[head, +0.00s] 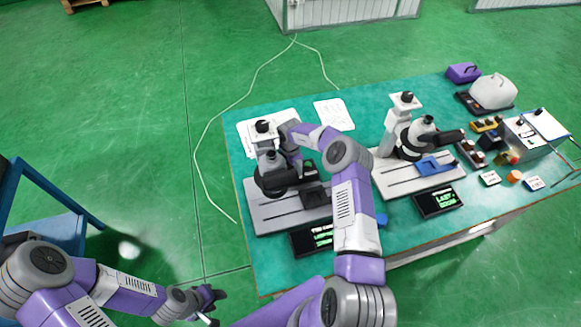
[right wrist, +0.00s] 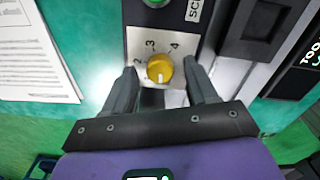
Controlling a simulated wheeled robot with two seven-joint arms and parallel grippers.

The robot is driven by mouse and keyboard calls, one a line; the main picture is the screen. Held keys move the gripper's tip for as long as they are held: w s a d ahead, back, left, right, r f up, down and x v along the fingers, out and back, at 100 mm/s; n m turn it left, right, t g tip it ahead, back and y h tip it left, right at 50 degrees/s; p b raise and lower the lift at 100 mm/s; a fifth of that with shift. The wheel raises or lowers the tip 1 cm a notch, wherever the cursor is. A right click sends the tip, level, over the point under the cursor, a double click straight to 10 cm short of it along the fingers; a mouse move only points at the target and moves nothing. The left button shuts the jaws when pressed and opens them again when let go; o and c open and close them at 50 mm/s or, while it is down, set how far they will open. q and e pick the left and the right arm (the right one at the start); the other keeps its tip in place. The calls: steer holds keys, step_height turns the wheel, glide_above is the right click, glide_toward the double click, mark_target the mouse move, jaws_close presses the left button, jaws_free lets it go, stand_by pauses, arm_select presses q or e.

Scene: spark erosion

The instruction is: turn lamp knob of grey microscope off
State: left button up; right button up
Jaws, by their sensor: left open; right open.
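The grey microscope (head: 272,178) stands on its light base plate at the left of the teal table. Its lamp knob (right wrist: 160,69) is yellow in the right wrist view, on a pale dial plate (right wrist: 150,42) where 2, 3 and 4 are readable. My right gripper (right wrist: 161,72) is open, with one finger on each side of the knob; a gap shows on both sides. In the head view my right arm reaches over the microscope and largely hides this gripper. My left gripper (head: 208,304) is open and empty, low at the left, off the table.
A second, paler microscope (head: 402,125) stands to the right, with a blue object (head: 435,166) on its base. Dark display panels (head: 438,202) lie along the front. Paper sheets (head: 334,114) lie behind. Boxes and small parts crowd the table's right end.

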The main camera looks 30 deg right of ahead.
steer(key=shift+c, duration=0.3)
steer(key=c, duration=1)
steer(key=shift+s+f+n, duration=0.1)
steer(key=shift+n, duration=2.3)
steer(key=o, duration=1.1)
steer(key=shift+c, duration=0.2)
step_height(320, 180, up, 8)
steer(key=shift+f, duration=0.25)
